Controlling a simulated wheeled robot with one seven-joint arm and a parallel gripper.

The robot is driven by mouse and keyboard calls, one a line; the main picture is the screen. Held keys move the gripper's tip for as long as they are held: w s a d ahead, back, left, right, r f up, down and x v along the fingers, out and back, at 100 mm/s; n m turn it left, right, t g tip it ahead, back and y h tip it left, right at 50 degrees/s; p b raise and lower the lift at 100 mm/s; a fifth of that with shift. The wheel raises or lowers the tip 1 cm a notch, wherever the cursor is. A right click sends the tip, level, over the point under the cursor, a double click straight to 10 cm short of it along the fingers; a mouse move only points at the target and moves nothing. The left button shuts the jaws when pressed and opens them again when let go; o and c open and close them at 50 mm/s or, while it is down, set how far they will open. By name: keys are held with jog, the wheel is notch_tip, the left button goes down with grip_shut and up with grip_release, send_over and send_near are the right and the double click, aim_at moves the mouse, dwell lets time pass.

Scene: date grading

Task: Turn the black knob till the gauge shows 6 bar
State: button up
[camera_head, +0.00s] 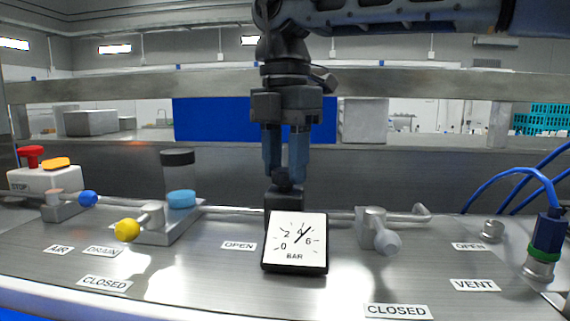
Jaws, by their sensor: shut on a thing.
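The black knob (284,184) sits on top of a dark regulator body behind the gauge, near the middle of the steel panel. My gripper (285,172) points straight down and is shut on the knob, with its blue fingers on either side. The fingers hide part of the knob. The white square gauge (295,243) faces me in a black frame, marked 0, 2, 4, 6 and BAR. Its needle points up and right, between the 4 and the 6; the exact reading is too small to tell.
A yellow-knobbed valve (127,230), a blue knob (88,198) and a red stop button (30,153) stand at left. A grey-handled valve (387,242) is right of the gauge. Blue hoses (515,172) rise at far right. A shelf beam (420,84) crosses behind my gripper.

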aim_at(285, 169)
dwell(0.3)
jog(key=o, duration=1.1)
jog(key=shift+c, duration=0.2)
jog(key=shift+r+b, duration=0.45)
jog(key=shift+r, duration=3.45)
